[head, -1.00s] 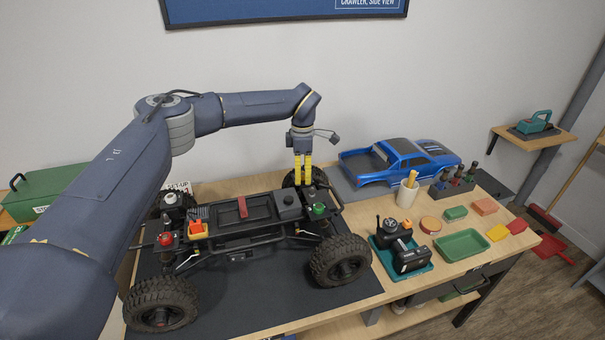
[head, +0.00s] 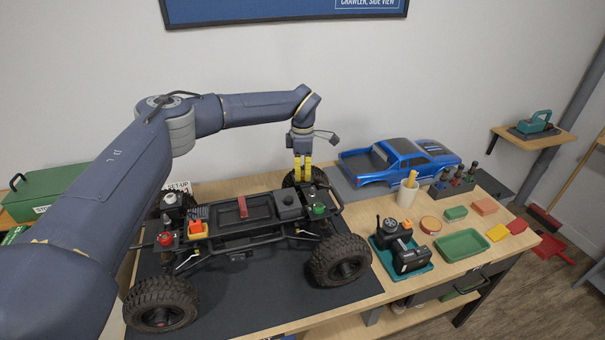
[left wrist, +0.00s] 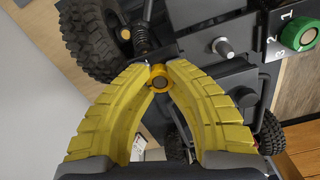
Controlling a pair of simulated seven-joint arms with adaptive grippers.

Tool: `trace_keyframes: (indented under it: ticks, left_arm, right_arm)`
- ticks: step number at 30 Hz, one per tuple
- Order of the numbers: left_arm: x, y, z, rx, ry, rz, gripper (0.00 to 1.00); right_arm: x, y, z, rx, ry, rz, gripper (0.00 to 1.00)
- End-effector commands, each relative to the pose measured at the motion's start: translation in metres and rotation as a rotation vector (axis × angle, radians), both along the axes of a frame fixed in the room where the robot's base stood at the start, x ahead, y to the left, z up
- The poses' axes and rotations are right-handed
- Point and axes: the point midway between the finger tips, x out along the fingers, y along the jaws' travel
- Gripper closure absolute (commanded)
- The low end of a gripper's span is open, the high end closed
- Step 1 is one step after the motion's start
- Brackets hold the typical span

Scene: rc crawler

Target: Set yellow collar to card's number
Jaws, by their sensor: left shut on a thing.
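The yellow collar (left wrist: 158,80) shows in the left wrist view as a ring around a dark-centred part on the crawler's far side. My left gripper (head: 302,180) has yellow fingers pointing down at the far right corner of the crawler chassis (head: 262,222). In the left wrist view the fingertips (left wrist: 160,72) are shut on the collar from both sides. The collar is hidden by the fingers in the head view. My right gripper is not in view.
A green knob (head: 319,209) sits close to the gripper; numbers 1, 2 and 3 show beside it in the wrist view. A blue car body (head: 420,158), a cup (head: 407,193) and a green tray (head: 462,245) lie to the right. Large tyres flank the chassis.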

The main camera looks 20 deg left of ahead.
Motion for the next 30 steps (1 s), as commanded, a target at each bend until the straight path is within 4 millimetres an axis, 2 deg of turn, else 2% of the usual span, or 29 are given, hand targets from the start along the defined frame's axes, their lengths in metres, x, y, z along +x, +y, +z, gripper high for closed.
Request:
trace_keyframes:
  ticks: [11, 30]
  left_arm:
    - [-0.0003, -0.0001, -0.0003, 0.001, 0.0, 0.096, 1.0]
    - [0.0001, -0.0004, 0.0002, 0.005, -0.008, 0.669, 1.0]
  right_arm:
    - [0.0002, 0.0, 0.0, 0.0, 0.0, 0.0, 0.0]
    - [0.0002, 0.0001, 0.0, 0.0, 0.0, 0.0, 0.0]
